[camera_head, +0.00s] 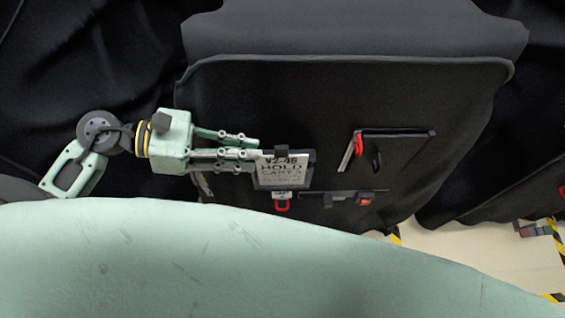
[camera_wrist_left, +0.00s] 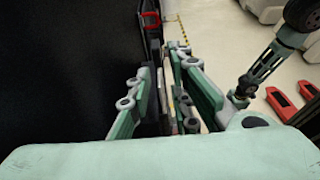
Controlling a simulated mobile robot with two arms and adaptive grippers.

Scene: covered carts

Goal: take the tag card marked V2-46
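The tag card marked V2-46 (camera_head: 284,177), pale with a dark frame and the words HOLD and CARTS, hangs under a dark clip on the front of a black-covered cart (camera_head: 300,95). My left gripper (camera_head: 257,150) reaches in from the left, with its fingertips at the card's upper left edge. In the left wrist view the fingers (camera_wrist_left: 163,75) stand apart. A thin edge-on strip, seemingly the card, lies between them. I cannot see clear contact on both sides. My right gripper is not in view.
Right of the card is a dark frame with a red and white handle (camera_head: 352,150). Below are a red hook (camera_head: 282,206) and a dark bar with a red piece (camera_head: 365,199). Black drapes hang on both sides. Pale floor (camera_head: 455,245) with yellow-black tape shows at lower right.

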